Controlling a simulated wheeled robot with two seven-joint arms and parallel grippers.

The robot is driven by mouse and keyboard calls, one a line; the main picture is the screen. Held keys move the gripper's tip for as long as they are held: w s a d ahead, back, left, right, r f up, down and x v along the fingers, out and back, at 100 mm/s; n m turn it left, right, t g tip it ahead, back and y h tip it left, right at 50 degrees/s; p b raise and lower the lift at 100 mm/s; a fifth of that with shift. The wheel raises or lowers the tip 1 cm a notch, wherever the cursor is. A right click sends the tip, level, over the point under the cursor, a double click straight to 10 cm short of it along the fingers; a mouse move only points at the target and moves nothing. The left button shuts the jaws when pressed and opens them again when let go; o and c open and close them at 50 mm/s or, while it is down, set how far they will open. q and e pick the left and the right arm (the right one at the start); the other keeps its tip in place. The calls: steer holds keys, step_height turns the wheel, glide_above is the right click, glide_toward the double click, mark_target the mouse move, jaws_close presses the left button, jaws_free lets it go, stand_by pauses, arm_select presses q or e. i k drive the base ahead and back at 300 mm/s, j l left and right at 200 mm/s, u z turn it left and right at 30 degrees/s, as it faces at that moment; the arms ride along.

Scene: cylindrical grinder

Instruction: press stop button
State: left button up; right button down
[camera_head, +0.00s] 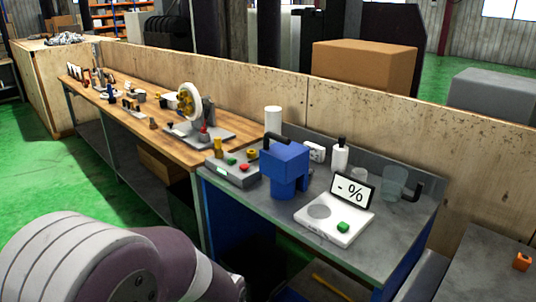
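A low grey control box (232,176) sits at the left end of the metal-topped bench. On its top are a red button (244,167), a green button (230,161) and yellowish parts. I cannot read any label, so the red one only looks like a stop button. A machine with a large pale wheel (197,107) stands just behind it on the wooden bench. Neither gripper is in view; only a thick grey-and-dark link of my own arm fills the lower left corner.
A blue block-shaped device (285,166) stands right of the control box. Further right are a white unit (333,222) with a green button, a "- %" display (351,190), bottles and a clear beaker (395,182). A wooden panel (400,128) runs behind. Green floor lies left.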

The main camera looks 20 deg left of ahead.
mark_target(243, 166)
steer(key=i+j, duration=0.25)
steer(key=j, duration=0.2)
steer(key=i+j+z, duration=0.1)
steer(key=i+j, duration=0.4)
steer(key=j, duration=0.35)
steer(key=i+j, duration=0.25)
steer(key=j, duration=0.2)
steer(key=i+j+z, duration=0.1)
steer(key=i+j, duration=0.15)
steer(key=j, duration=0.2)
steer(key=i+j, duration=0.25)
steer(key=j, duration=0.2)
steer(key=i+j+z, duration=0.1)
steer(key=i+j, duration=0.15)
steer(key=j, duration=0.25)
steer(key=i+j, duration=0.2)
steer(key=j, duration=0.25)
